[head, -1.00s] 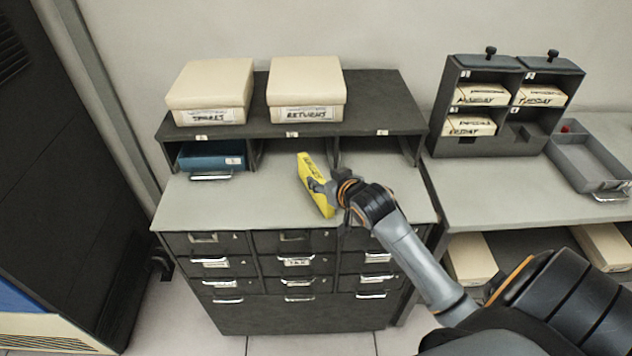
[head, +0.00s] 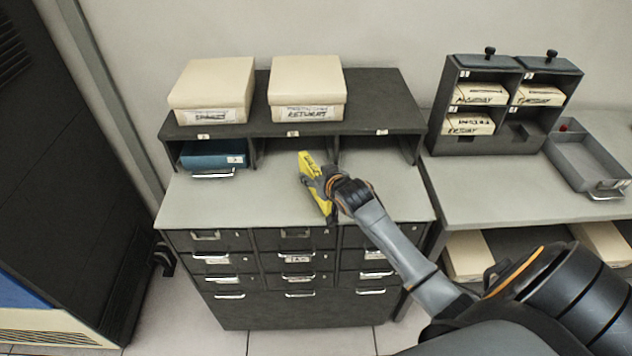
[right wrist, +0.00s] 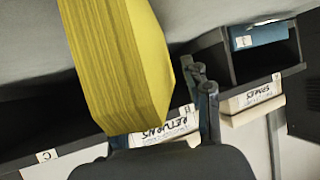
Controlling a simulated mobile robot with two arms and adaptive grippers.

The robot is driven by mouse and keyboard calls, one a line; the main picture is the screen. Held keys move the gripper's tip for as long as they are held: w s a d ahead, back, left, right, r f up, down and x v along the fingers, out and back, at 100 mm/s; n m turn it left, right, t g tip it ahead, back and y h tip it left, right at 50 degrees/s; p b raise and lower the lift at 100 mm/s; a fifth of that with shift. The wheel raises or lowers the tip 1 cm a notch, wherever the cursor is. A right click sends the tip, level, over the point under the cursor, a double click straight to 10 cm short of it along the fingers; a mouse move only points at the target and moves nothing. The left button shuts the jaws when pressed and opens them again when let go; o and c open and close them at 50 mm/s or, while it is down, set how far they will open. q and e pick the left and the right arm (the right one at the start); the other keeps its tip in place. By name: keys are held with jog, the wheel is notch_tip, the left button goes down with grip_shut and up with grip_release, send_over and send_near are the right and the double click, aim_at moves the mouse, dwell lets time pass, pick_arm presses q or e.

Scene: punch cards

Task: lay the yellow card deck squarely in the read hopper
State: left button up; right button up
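The yellow card deck (head: 311,178) is tilted above the grey cabinet top, in front of the cubbyholes. My right gripper (head: 327,187) is shut on it from the right side, and its fingers partly cover the deck in the head view. In the right wrist view the deck (right wrist: 120,60) fills the upper left, with its layered card edges showing. One finger of the right gripper (right wrist: 205,105) shows beside it; the other is mostly hidden by the deck. My left gripper is not in view. I cannot make out a read hopper in either view.
Two cream boxes, spares (head: 212,90) and returns (head: 307,88), stand on the cabinet's dark shelf. A blue tray (head: 213,155) sits in the left cubbyhole. A dark rack (head: 482,140) with cream decks and a grey tray (head: 585,160) stand at right. The cabinet top's left side is clear.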

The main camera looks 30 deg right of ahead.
grip_shut()
jog(key=shift+w+r, duration=0.1)
jog(key=shift+r, duration=0.1)
jog(key=shift+r, duration=0.25)
notch_tip(320, 180, up, 2)
jog(key=shift+r+b, duration=0.25)
jog(key=shift+b, duration=0.6)
jog(key=s+r, duration=0.2)
jog(key=s+a+r, duration=0.1)
jog(key=s+r, duration=0.1)
jog(key=r, duration=0.1)
jog(key=shift+s+a+b, duration=0.1)
jog(key=shift+s+b, duration=0.05)
jog(key=shift+b, duration=0.2)
jog(key=a+f+b+v, duration=0.1)
jog(key=b+v, duration=0.1)
jog(key=v, duration=0.9)
jog(key=w+a+r+n+y, duration=0.1)
jog(key=w+a+r, duration=0.1)
jog(key=a+r, duration=0.2)
jog(key=w+a+r+y+b, duration=0.1)
jog(key=a+r, duration=0.4)
jog(key=a, duration=0.6)
jog(key=shift+w+n, duration=0.4)
jog(key=shift+w, duration=0.35)
